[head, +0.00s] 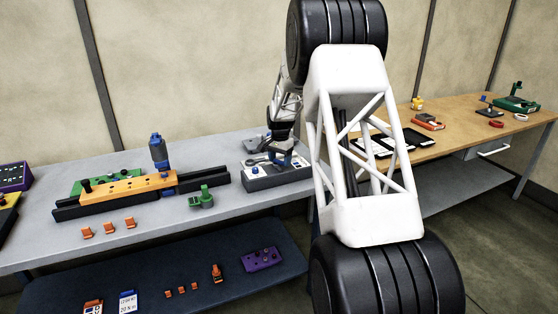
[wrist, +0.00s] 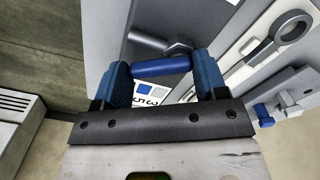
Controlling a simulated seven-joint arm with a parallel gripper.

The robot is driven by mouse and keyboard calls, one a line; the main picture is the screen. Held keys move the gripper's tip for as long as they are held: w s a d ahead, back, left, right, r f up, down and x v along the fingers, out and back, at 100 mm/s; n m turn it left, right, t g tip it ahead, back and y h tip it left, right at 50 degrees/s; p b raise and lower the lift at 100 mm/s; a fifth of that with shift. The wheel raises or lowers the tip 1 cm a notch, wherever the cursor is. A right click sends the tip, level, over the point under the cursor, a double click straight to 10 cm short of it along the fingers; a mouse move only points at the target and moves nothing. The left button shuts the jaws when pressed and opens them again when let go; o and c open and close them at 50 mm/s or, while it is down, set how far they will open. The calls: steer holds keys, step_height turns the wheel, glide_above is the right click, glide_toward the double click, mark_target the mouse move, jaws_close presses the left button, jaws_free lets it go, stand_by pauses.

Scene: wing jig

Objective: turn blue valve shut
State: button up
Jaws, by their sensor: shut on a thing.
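The blue valve handle (wrist: 162,67) is a short blue bar on a grey metal stem with a nut, in the wrist view. My gripper (wrist: 163,73) has its two blue-padded fingers at the two ends of this bar and is shut on it. In the head view my gripper (head: 284,160) is down at the grey valve box (head: 268,184) on the bench. There the handle is too small and covered to make out.
A white label with a blue square (wrist: 150,92) lies behind the handle. A grey ring-ended tool (wrist: 291,27) and a smaller blue knob (wrist: 262,112) are to the right. On the bench, an orange jig bar (head: 128,187) and a green clamp (head: 201,197) stand left of the box.

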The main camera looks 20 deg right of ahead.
steer(key=n, duration=0.5)
steer(key=shift+w+d+n, duration=0.3)
steer(key=shift+w+d, duration=0.05)
steer(key=n, duration=0.3)
steer(key=w+n, duration=0.1)
steer(key=n, duration=0.1)
steer(key=shift+d+r+n, duration=0.1)
steer(key=shift+n, duration=0.3)
steer(key=o, duration=0.9)
steer(key=shift+o, duration=0.2)
step_height(320, 180, up, 8)
stand_by(0.4)
